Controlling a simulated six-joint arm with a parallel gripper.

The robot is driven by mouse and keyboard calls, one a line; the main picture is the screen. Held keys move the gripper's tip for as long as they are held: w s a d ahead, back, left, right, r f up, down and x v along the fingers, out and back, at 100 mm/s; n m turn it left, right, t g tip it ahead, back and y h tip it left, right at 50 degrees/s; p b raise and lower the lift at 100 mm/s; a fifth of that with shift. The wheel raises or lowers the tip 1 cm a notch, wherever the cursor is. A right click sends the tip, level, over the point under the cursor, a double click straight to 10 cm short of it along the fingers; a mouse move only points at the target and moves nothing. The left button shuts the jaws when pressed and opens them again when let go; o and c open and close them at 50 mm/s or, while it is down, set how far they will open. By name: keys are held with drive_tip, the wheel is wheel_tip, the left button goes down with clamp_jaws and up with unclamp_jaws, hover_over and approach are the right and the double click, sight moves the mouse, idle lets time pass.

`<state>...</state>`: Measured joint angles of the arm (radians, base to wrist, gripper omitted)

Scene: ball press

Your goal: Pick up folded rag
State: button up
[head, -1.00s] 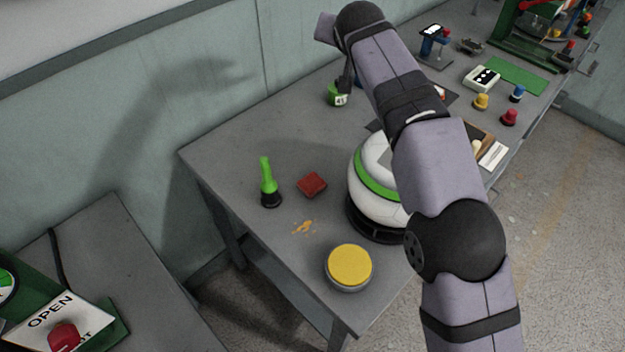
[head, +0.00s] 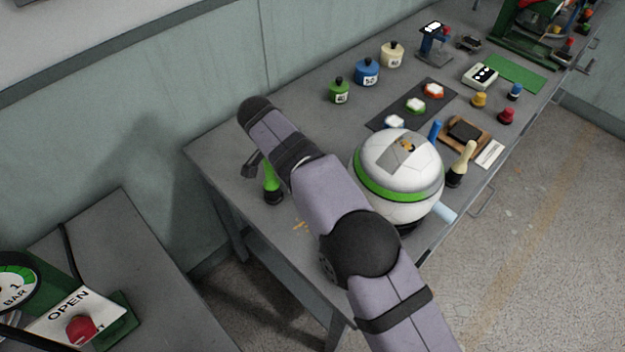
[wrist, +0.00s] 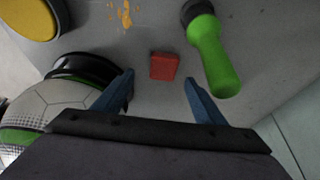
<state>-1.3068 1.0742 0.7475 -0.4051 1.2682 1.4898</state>
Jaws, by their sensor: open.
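The folded rag (wrist: 164,66) is a small red block-like square lying flat on the grey table in the wrist view. In the head view my arm hides it. My gripper (wrist: 158,85) is open, with its two blue fingers apart and nothing between them. In the wrist view the rag shows beyond the fingertips, roughly centred between them. It looks apart from both fingers. In the head view the gripper (head: 254,165) is partly hidden behind my wrist, near the green-handled brush.
The green-handled tool (wrist: 212,55) stands close to the rag. The ball (wrist: 42,108) on its black ring stand (wrist: 84,68) is on the other side.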

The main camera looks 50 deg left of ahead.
drive_tip(key=shift+a+p+x, duration=0.2)
drive_tip(key=shift+p+x, duration=0.45)
drive_tip(key=shift+x, duration=0.9)
drive_tip(key=shift+a+p+x, duration=0.15)
drive_tip(key=shift+p+x, duration=0.45)
drive_tip(key=shift+x, duration=0.95)
drive_tip(key=shift+w, duration=0.1)
drive_tip(key=c, duration=1.1)
